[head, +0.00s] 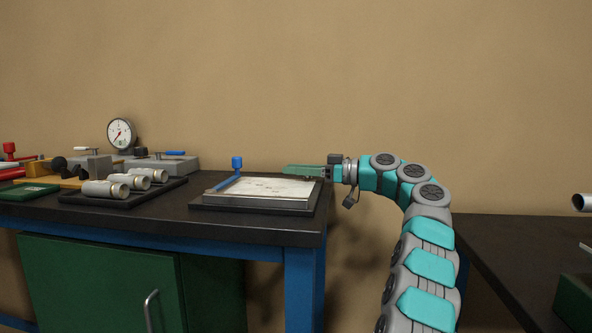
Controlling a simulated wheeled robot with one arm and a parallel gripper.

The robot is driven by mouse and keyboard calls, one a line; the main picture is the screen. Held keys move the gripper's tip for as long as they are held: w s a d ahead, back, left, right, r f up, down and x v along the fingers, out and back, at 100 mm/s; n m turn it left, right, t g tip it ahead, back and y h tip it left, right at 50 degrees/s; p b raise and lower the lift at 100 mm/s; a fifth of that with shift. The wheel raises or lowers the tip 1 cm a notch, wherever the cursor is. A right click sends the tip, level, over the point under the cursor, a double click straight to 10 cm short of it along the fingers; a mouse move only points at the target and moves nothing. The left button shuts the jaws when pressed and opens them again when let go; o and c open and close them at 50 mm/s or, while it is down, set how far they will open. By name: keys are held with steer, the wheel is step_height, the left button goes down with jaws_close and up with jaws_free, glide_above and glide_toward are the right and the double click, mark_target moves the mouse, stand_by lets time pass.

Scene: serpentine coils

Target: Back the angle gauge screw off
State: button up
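A blue knob (237,162) stands upright at the left rear of a framed plate, above a blue bar (227,183) lying along the plate's left edge. They look like the angle gauge and its screw, but threads and markings are too small to see. The plate has a pale marked surface (270,188) and a dark frame. My gripper (287,170) points left from the right, over or behind the plate's rear right part. It is to the right of the knob, apart from it. Its green fingers are seen side-on and overlap, so their gap is hidden. Nothing shows in them.
The plate sits near the right end of a dark bench (270,228). To the left are a tray (130,199) with metal cylinders, grey blocks (162,166), a dial gauge (121,133) and a green box (28,191). Another dark table (505,245) stands at right, across a gap.

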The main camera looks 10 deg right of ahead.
mark_target(326, 186)
steer(key=v, duration=0.7)
steer(key=shift+s+d, duration=0.1)
steer(key=shift+d, duration=0.3)
